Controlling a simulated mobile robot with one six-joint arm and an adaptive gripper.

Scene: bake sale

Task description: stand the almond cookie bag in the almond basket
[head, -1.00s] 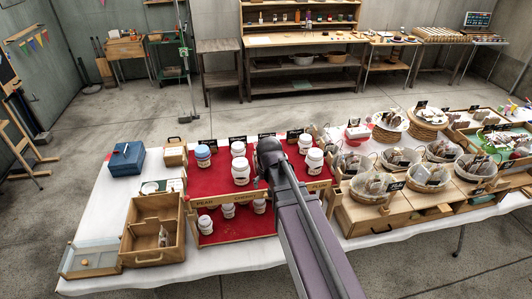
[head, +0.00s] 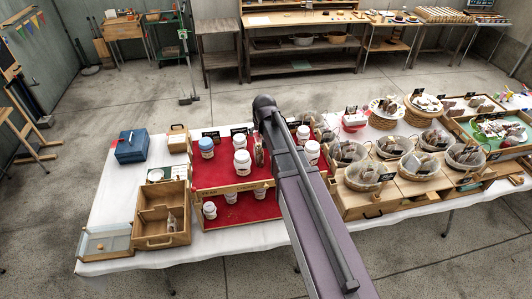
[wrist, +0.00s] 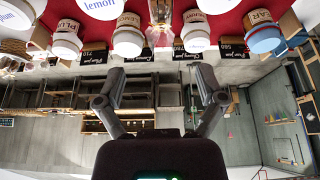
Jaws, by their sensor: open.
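A clear bag with brown contents (head: 258,153) stands among the white jars on the red display, left of my arm. In the upside-down wrist view the bag (wrist: 160,12) shows at the top edge, partly cut off. I cannot read its label, so I cannot tell if it is the almond one. Several round baskets of bags stand at right, such as a front one (head: 345,182); their cards are too small to tell which is almond. My gripper (wrist: 157,88) is open and empty, its fingers apart. In the head view my arm hides the fingers.
White jars (head: 241,162) stand close around the bag, with small black cards behind them. A wooden divided box (head: 150,243) and a blue box (head: 132,153) stand at left. White cloth is bare at far left.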

